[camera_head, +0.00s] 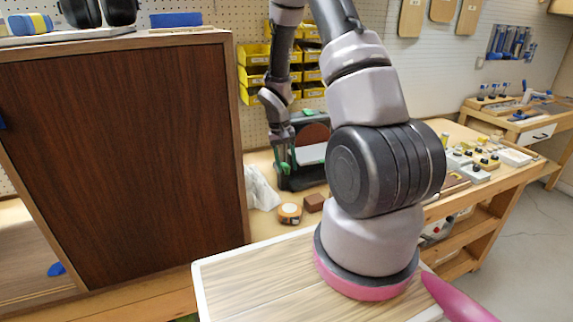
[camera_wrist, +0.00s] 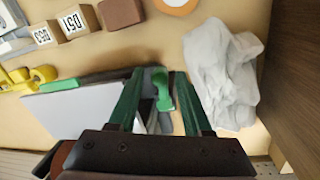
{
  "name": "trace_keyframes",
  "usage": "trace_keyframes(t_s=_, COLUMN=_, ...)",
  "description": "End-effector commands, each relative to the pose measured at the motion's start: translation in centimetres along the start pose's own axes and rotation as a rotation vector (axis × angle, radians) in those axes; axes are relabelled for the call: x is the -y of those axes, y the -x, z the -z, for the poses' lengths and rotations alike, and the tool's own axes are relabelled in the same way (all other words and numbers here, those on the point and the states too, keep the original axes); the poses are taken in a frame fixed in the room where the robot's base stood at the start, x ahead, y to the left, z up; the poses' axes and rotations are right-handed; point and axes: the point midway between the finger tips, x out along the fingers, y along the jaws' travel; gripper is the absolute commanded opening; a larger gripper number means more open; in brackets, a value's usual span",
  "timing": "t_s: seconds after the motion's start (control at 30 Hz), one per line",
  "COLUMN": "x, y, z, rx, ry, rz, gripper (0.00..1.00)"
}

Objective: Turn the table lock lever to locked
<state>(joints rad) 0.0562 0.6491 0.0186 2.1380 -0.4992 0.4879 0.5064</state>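The bench machine (camera_head: 300,178) has a dark body, a reddish-brown disc and a grey table plate (camera_head: 312,153). The plate also shows in the wrist view (camera_wrist: 75,112). A small green lever (camera_wrist: 162,90) is beside the plate. My gripper (camera_wrist: 158,74) has green fingers, spread apart on either side of the lever, with visible gaps. I cannot tell whether either finger touches it. In the head view my gripper (camera_head: 285,165) points down at the machine's left side, and the lever is hard to tell from the fingers.
A crumpled white bag (camera_wrist: 222,72) lies close to the right of my fingers. A tape roll (camera_head: 289,213) and a brown block (camera_head: 314,202) are on the bench in front of the machine. A large brown cabinet (camera_head: 125,160) stands at left. Yellow bins (camera_head: 253,76) hang behind.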

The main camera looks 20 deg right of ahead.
Motion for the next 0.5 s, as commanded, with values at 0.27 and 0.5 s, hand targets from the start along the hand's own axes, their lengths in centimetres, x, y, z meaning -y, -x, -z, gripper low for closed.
trace_keyframes(t_s=0.27, x=-0.05, y=0.02, z=0.00, rx=-0.001, ry=0.007, rz=0.000, gripper=0.00)
trace_keyframes(t_s=0.5, x=-0.87, y=-0.09, z=0.13, rx=-0.023, ry=0.157, rz=0.000, gripper=0.00)
